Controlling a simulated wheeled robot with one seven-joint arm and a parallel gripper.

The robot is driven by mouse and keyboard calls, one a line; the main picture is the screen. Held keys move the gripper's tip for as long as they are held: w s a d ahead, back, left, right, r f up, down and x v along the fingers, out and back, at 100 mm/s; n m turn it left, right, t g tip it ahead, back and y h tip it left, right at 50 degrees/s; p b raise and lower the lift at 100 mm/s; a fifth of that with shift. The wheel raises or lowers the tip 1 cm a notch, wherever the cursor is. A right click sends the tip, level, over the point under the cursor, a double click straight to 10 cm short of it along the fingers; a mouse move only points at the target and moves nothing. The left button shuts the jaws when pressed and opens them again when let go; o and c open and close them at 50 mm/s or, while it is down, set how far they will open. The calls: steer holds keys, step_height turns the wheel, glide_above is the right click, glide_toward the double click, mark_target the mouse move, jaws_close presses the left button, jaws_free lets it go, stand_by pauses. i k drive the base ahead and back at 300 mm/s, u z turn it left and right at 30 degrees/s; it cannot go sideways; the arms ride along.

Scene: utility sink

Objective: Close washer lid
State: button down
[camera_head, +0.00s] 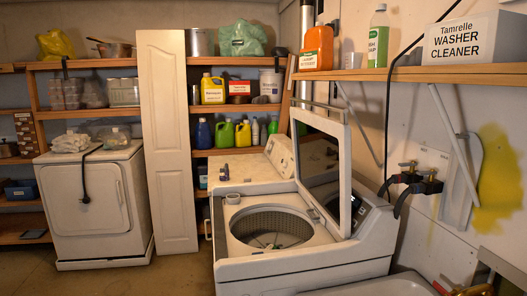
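The white top-loading washer (255,268) stands in the middle front. Its lid (346,185) is open and raised steeply at the right of the tub opening. The lid has a pale frame and a dark panel. The round metal drum (272,227) shows through the uncovered opening.
A wall shelf (420,73) with bottles and a washer cleaner box (473,38) overhangs at right. Taps with hoses (410,177) project from the wall. A pale sink rim (385,287) is at bottom right. A dryer (92,205) stands left; floor shows between.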

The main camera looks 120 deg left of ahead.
mark_target(322, 144)
steer(key=u, duration=4.15)
steer(key=i, duration=1.65)
